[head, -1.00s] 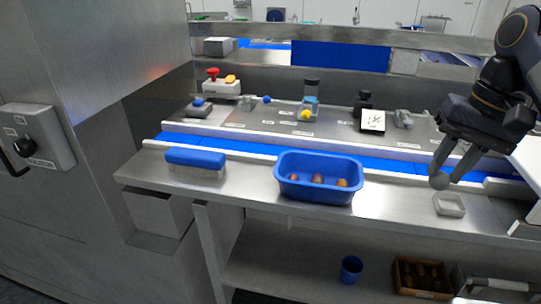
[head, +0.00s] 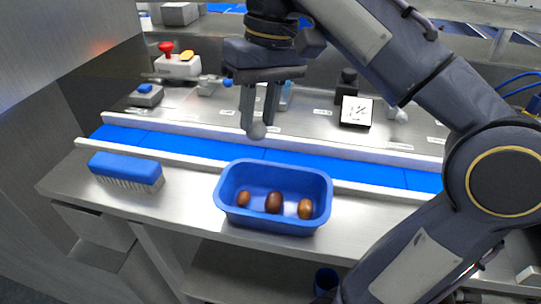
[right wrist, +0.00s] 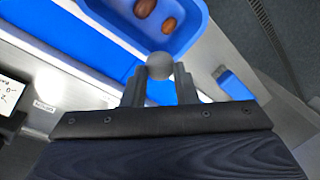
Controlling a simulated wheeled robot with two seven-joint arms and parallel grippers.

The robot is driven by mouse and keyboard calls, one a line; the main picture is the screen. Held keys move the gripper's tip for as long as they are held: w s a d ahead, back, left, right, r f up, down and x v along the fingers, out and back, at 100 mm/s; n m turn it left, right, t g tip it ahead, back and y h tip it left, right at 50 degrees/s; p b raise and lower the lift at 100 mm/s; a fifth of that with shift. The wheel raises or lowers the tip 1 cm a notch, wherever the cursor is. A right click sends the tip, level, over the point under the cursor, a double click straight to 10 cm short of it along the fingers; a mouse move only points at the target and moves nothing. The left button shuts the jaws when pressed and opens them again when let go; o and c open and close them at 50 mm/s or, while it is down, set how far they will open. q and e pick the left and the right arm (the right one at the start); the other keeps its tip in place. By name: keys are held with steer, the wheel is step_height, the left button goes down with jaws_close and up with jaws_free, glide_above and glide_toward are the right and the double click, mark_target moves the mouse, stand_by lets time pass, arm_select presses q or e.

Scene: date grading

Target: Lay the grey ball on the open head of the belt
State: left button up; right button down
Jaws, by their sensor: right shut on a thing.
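The grey ball (head: 257,130) is held between the fingertips of my right gripper (head: 259,122), above the back part of the counter. In the right wrist view the ball (right wrist: 160,65) sits between the two finger ends of the right gripper (right wrist: 160,72). The blue belt (head: 175,143) runs left to right behind the blue tub, with pale rails along it. Its left stretch is bare. My right arm covers part of its right side. My left gripper is not in view.
A blue tub (head: 222,192) with several brown dates stands in front of the belt. A blue-backed brush (head: 125,168) lies on the counter at left. Behind the belt are a box with a red button (head: 178,66) and a white card (head: 356,111). A blue cup (head: 326,280) is below.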

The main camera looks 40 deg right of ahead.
steer(key=s+a+n, duration=0.2)
steer(key=a, duration=0.2)
steer(key=w+d+f, duration=0.5)
steer(key=w+f, duration=0.1)
steer(key=w+d+f, duration=0.3)
steer(key=w, duration=0.1)
steer(key=shift+d, duration=0.35)
steer(key=shift+w+d+f+p, duration=0.15)
steer(key=shift+f+p, duration=0.35)
steer(key=shift+f, duration=1.3)
steer(key=c, duration=1.1)
jaws_free()
steer(key=shift+c, duration=0.2)
